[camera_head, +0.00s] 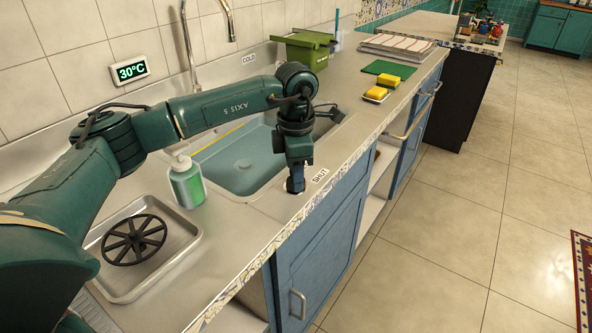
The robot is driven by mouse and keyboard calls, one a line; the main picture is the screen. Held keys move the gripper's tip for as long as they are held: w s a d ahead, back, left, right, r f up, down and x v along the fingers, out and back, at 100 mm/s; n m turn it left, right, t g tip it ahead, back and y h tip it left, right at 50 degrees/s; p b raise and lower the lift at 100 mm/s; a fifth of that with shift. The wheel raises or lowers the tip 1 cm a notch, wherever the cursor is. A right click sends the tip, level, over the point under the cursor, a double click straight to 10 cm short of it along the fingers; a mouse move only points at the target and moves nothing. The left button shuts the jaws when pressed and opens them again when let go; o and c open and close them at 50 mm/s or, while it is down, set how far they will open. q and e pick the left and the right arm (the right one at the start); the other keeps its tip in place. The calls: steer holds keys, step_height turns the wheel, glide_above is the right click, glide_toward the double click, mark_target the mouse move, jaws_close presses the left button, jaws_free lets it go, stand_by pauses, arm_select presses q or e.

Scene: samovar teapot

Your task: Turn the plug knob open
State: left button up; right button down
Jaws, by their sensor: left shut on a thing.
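My left gripper (295,183) points straight down at the counter strip between the sink and the front edge. It is shut on the plug knob, which its fingers and wrist hide almost wholly, so I cannot tell how far the knob is turned. A label reading "SHUT" (320,175) lies on the counter just right of the fingertips. Another label beside the gripper is mostly covered. The sink (232,165) behind holds bluish water. My right gripper is not in view.
A green soap bottle (186,183) stands left of the sink, near my left arm. A metal tray (185,248) holds a black spoked wheel (134,240). Yellow sponges (388,81) and a green bin (305,50) are farther back. Counter right of the gripper is clear.

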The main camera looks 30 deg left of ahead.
arm_select(q)
steer(key=shift+a, duration=0.1)
stand_by(0.3)
steer(key=o, duration=1)
step_height(320, 180, up, 13)
steer(key=shift+r, duration=0.15)
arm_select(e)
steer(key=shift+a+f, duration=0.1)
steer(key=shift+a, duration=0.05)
arm_select(q)
steer(key=shift+p, duration=0.3)
